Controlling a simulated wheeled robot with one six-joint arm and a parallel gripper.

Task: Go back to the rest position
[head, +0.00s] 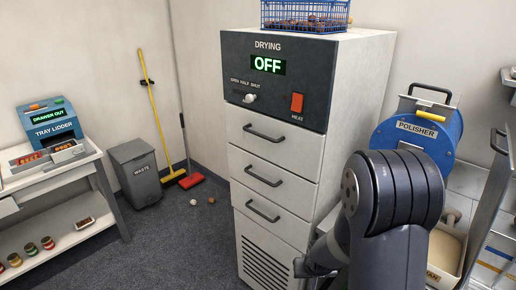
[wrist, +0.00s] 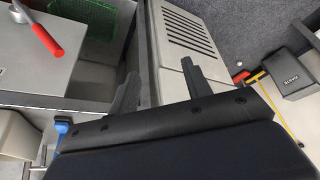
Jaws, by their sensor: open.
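My gripper (wrist: 158,82) shows in the wrist view with its two dark fingers well apart and nothing between them. Beyond the fingers is the lower part of the drying cabinet (wrist: 188,38), with its slotted vent. In the head view my arm reaches up from the bottom right, and my gripper (head: 308,270) is low, close in front of the cabinet's lower right side. Most of the gripper is hidden behind my arm or cut off by the picture's bottom edge.
The drying cabinet (head: 273,193) reads OFF, its drawers flush, with a blue crate (head: 306,14) on top. A polisher (head: 418,128) stands right of it. A waste bin (head: 135,173), a yellow broom and a tray lidder table (head: 50,170) are left. The floor (head: 185,235) between is mostly clear.

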